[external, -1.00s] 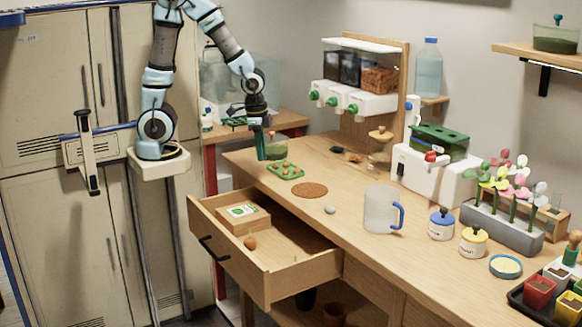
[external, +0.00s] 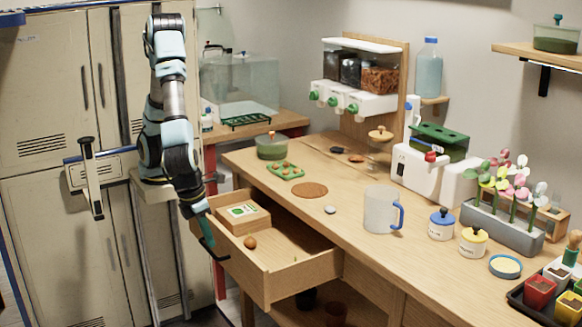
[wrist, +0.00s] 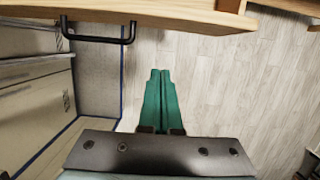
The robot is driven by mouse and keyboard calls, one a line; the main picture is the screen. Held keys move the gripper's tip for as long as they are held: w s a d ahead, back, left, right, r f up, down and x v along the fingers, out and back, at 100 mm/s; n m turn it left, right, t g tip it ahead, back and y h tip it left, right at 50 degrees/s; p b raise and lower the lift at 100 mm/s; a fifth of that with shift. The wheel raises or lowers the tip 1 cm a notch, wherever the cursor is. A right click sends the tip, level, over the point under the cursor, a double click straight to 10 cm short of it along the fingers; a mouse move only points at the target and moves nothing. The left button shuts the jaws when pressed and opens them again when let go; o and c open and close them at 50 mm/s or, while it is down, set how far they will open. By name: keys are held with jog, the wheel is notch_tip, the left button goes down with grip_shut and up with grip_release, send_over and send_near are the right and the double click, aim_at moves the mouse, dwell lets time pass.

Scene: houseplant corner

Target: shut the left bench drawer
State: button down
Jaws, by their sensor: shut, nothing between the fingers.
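The left bench drawer (external: 262,283) is pulled well out from the bench, its inside open to view. Its front panel also shows along the top of the wrist view (wrist: 190,14), with its black bar handle (wrist: 98,40) at the upper left. My gripper (external: 207,243) is in front of the drawer's front panel, near the handle, and partly covers the handle in the external view. In the wrist view my green fingers (wrist: 160,72) are together and empty, pointing toward the drawer front. The handle is to their left; I cannot tell whether they touch the panel.
Inside the drawer are a small wooden box (external: 226,224) with a green-and-white packet and a brown ball (external: 250,243). Tall cabinets (external: 60,150) stand left; floor (wrist: 230,85) shows below the drawer.

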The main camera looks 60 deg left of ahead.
aim_at(234, 259)
jog(key=shift+w+f+p, duration=0.1)
jog(key=shift+w+f, duration=0.9)
jog(key=shift+f, duration=0.6)
jog(key=shift+w+f+p, duration=0.1)
jog(key=shift+w+f, duration=0.95)
jog(key=shift+f, duration=0.6)
jog(key=shift+w+f+p, duration=0.1)
jog(key=shift+w+f, duration=0.9)
jog(key=shift+f, duration=0.6)
jog(key=w+p, duration=0.5)
jog(key=w, duration=1.4)
jog(key=shift+w, duration=0.4)
jog(key=shift+s, duration=0.1)
